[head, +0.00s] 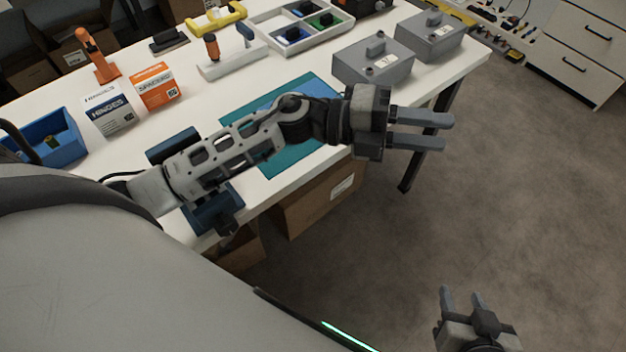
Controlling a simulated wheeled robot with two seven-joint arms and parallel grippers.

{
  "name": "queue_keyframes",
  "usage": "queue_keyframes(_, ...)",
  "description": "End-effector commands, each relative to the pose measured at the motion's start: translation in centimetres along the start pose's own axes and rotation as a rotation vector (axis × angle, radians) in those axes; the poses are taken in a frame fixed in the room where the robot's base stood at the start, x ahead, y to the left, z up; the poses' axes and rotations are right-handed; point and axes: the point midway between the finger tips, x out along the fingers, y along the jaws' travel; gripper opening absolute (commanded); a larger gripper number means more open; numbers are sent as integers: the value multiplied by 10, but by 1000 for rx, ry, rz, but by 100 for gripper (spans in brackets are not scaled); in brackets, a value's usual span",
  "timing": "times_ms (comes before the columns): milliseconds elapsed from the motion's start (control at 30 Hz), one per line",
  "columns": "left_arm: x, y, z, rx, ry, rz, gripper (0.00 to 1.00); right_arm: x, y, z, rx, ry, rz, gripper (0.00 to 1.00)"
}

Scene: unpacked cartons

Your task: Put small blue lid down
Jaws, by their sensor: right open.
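My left gripper (450,132) reaches past the table's right front edge, over the floor. Its two fingers point right with a gap between them, and nothing shows in the gap. A dark blue piece (172,145) lies on the table behind my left forearm, and a dark blue box-like piece (213,208) sits at the front edge, partly covered by that arm. A brighter blue flat area (300,93) shows on the teal mat (290,160). I cannot tell which of these is the small blue lid. My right gripper (461,294) is open and empty, low over the floor.
On the white table (60,105) stand a blue bin (62,138), hinge (108,110) and spacer (157,87) boxes, an orange tool (95,55), a divided tray (262,28) and two grey lidded boxes (372,65) (430,38). Cartons (315,195) stand below. The right floor is clear.

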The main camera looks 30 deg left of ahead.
Motion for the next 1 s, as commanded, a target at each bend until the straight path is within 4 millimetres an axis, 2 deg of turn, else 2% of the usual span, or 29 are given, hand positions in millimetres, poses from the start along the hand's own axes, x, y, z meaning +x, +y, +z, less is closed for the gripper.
queue_keyframes(33,-6,0,2,-181,-156,-122,34,0,0,-1,0,1,0,43)
queue_keyframes(67,-13,2,7,-289,-255,-184,34,0,0,-1,0,1,0,43)
queue_keyframes(100,-26,11,14,-438,-391,-252,34,0,0,-1,1,2,0,43)
queue_keyframes(167,-52,35,20,-673,-600,-325,34,0,0,-1,2,2,0,43)
queue_keyframes(200,-72,57,18,-832,-734,-354,34,0,0,-1,3,3,0,43)
queue_keyframes(267,-101,95,6,-1060,-922,-370,34,0,-1,-2,5,3,1,43)
queue_keyframes(300,-117,118,-7,-1199,-1029,-366,34,0,-1,-2,6,4,1,43)
queue_keyframes(400,-145,162,-45,-1465,-1217,-337,34,1,-1,-2,9,4,1,43)
queue_keyframes(433,-150,171,-55,-1523,-1255,-325,34,1,-1,-2,9,4,1,43)
queue_keyframes(500,-158,185,-74,-1624,-1316,-305,34,1,-2,-2,10,5,1,43)
queue_keyframes(600,-164,194,-88,-1696,-1357,-286,34,1,-2,-2,10,4,1,43)
queue_keyframes(1000,-164,196,-90,-1705,-1362,-281,34,1,-2,-2,10,3,1,43)
